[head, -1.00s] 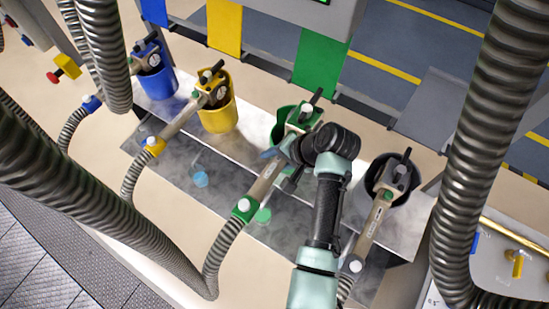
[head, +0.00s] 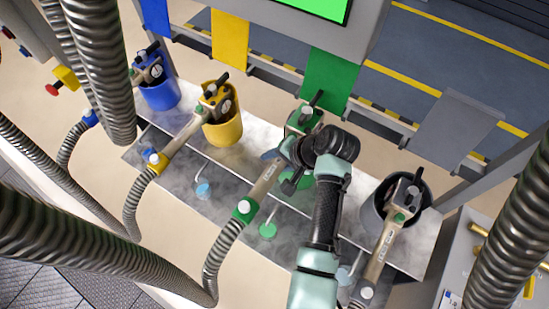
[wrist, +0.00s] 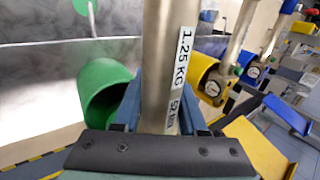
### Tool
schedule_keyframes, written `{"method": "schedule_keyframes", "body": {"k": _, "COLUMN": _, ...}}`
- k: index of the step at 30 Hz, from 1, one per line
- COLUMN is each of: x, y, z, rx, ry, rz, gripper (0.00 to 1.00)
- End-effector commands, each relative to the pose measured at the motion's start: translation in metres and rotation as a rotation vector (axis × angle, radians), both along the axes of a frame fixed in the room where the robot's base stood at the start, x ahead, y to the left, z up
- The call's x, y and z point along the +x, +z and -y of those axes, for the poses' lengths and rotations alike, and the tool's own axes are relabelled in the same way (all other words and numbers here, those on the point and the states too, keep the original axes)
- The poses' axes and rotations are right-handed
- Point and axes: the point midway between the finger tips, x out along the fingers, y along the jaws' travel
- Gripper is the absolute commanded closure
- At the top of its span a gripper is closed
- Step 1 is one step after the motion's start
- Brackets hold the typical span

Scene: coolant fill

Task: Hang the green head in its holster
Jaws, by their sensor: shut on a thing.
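The green head (head: 304,118) has a grey metal tube, a green collar (head: 245,210) and a corrugated hose trailing down to the front. My gripper (head: 279,156) is shut on its tube. In the wrist view the tube (wrist: 165,60), with a "1.25 KG" label, stands between my blue fingers (wrist: 162,108). The green holster (head: 291,181) is mostly hidden behind the head and my arm. In the wrist view the green holster (wrist: 104,92) shows to the left of the tube, apart from it, its opening visible and nothing seen in it.
The blue holster (head: 160,96), yellow holster (head: 224,132) and dark grey holster (head: 372,215) each carry a head, with hoses running forward. A green panel (head: 327,79) hangs behind the bench. Large corrugated hoses (head: 90,60) cross the left foreground.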

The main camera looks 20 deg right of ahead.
Motion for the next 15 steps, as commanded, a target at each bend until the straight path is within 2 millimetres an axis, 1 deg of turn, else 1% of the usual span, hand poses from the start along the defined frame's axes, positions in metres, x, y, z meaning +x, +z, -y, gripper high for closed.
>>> {"method": "schedule_keyframes", "body": {"k": 15, "x": -0.001, "y": -0.039, "z": 0.000, "rx": 0.000, "ry": 0.000, "rz": -0.002, "gripper": 1.00}}
